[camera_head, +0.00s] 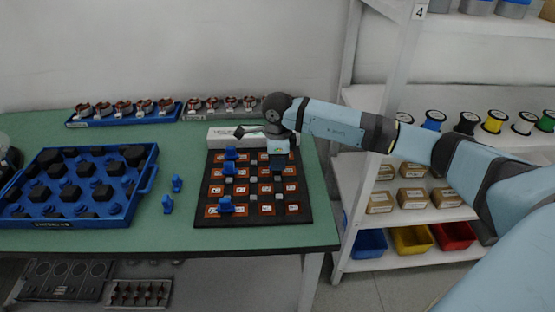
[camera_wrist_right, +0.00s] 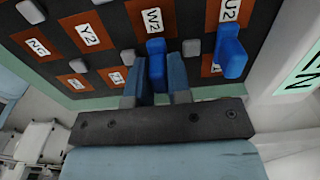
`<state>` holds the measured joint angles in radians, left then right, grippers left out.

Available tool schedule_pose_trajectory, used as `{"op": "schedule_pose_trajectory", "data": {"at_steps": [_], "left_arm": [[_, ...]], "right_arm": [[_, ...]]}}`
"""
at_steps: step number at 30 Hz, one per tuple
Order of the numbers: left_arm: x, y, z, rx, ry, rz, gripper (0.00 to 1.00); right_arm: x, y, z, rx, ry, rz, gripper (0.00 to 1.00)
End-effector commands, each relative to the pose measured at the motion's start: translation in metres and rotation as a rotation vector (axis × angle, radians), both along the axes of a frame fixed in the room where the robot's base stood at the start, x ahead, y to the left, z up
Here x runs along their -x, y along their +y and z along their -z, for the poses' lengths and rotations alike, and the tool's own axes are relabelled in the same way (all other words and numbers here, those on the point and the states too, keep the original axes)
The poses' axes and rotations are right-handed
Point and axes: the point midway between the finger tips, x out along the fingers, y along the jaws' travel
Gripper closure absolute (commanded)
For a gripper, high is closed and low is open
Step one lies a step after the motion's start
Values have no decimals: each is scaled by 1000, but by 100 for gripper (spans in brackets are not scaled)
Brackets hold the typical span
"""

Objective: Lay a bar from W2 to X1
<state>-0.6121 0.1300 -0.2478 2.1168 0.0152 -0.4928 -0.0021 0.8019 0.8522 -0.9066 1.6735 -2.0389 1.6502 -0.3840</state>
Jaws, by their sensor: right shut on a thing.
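A black board (camera_head: 203,218) with orange labelled squares and small grey blocks lies on the table. My right gripper (camera_head: 278,161) is over its far right part. In the right wrist view my right gripper (camera_wrist_right: 159,70) is shut on a blue bar (camera_wrist_right: 156,47), held beside the W2 label (camera_wrist_right: 152,20). I cannot tell whether the bar touches the board. The X1 label cannot be made out; a label behind the left finger is partly hidden. Another blue bar (camera_wrist_right: 232,55) stands by the U2 label (camera_wrist_right: 231,10). My left gripper is not in view.
A blue tray (camera_head: 140,195) of dark parts is to the left. A white box (camera_head: 222,138) and rows of coils (camera_head: 125,107) are behind. Shelves (camera_head: 430,210) are at right.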

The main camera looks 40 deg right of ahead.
Motion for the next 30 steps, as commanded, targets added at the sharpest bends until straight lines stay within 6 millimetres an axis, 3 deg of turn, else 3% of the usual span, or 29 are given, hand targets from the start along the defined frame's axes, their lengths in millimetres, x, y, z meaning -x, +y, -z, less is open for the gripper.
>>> {"op": "schedule_pose_trajectory", "data": {"at_steps": [14, 15, 18, 30], "left_arm": [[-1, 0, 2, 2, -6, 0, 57], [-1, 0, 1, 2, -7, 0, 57], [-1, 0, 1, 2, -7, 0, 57], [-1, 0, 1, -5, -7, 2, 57]], "right_arm": [[0, 0, 7, 0, 0, 1, 100], [0, 0, 7, 0, 0, 1, 75], [0, 0, 7, 0, 0, 0, 52], [0, 0, 6, 0, -1, 0, 52]]}}
